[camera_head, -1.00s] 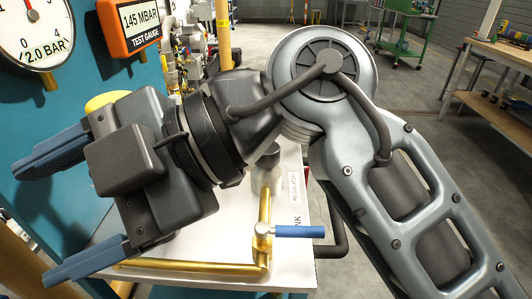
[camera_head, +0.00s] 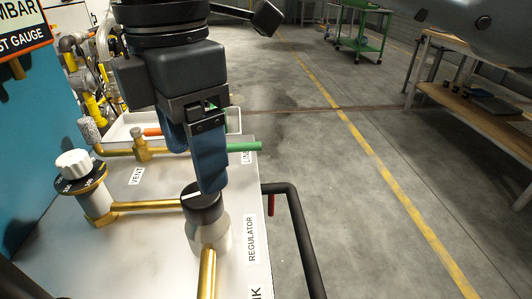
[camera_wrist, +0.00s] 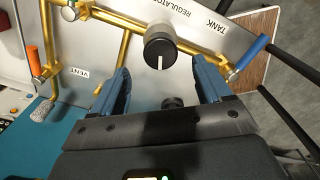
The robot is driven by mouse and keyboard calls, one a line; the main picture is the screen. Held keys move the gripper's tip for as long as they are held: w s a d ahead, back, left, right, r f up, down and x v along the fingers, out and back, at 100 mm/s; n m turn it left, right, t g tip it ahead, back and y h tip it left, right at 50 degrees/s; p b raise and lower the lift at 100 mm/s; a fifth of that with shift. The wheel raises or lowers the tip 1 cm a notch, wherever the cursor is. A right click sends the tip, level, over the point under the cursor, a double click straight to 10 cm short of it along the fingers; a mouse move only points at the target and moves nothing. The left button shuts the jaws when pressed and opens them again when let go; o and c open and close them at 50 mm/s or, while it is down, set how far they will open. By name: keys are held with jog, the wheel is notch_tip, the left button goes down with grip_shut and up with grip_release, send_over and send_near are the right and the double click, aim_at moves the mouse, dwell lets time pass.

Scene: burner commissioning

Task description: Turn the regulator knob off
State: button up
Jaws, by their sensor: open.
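The regulator knob (camera_head: 199,198) is a black round knob with a white pointer line, on a grey body (camera_head: 222,234) beside the REGULATOR label. In the wrist view the knob (camera_wrist: 158,45) shows its white line running down the picture, toward my gripper. My gripper (camera_wrist: 161,74) is open, with its blue fingers to the left and right of the knob's line and the knob at or just beyond the tips. In the head view my gripper (camera_head: 200,168) points down over the knob, and the near finger overlaps its top. I cannot tell whether they touch.
A white knob on a dial (camera_head: 73,164) stands at the left. A green lever (camera_head: 243,147) and an orange lever (camera_head: 152,132) lie behind my gripper. A blue lever (camera_wrist: 248,58) is near the TANK label. Brass pipes cross the panel. Open floor lies right.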

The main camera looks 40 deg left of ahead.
aim_at(203, 203)
notch_tip(203, 203, down, 7)
jog(key=shift+r+b, duration=0.1)
jog(key=shift+b, duration=0.35)
jog(key=c, duration=1)
jog(key=shift+c, duration=0.2)
jog(key=shift+n, duration=0.4)
